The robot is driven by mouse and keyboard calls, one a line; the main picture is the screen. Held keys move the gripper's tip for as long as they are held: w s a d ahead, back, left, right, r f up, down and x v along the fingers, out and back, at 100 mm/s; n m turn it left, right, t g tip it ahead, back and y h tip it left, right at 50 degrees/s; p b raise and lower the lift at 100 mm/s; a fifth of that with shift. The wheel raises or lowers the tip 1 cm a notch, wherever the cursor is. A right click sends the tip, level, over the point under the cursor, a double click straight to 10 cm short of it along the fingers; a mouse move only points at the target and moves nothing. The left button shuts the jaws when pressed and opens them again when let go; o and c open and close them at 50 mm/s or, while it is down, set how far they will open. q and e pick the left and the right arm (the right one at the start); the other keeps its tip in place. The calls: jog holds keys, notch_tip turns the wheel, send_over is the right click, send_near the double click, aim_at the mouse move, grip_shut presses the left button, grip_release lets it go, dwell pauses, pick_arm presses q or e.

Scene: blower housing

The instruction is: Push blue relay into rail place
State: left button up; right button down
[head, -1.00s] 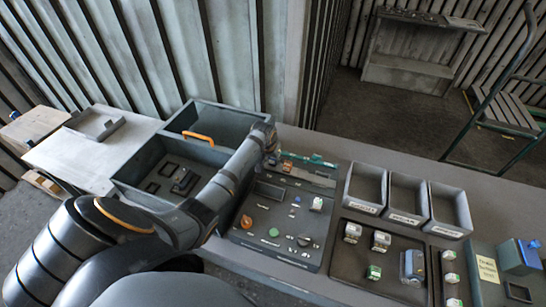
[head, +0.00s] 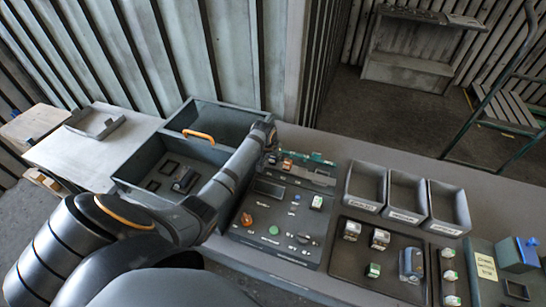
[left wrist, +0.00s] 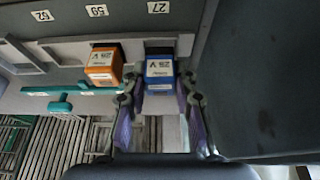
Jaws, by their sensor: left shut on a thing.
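The blue relay (left wrist: 160,70), with a white label, stands between my left fingers in the left wrist view, at the pale rail (left wrist: 75,50). My left gripper (left wrist: 160,88) is shut on it. I cannot tell how deep the relay sits in its place. An orange relay (left wrist: 103,66) stands just left of it, beside the left finger. In the head view my left gripper (head: 271,150) is over the back left of the panel, and the blue relay is hidden there. The orange relay (head: 287,165) shows just right of the gripper. My right gripper is not in view.
Number labels 62, 59 and 27 mark the surface above the rail. The panel (head: 250,232) has knobs and buttons. Grey bins (head: 407,195) and a tray of parts (head: 350,270) stand to the right.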

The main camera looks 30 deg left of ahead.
pick_arm(q)
jog(key=shift+f+b, duration=0.35)
jog(key=shift+f, duration=0.35)
jog(key=o, duration=1)
jog(key=v, duration=1.2)
jog(key=shift+s+f, duration=0.1)
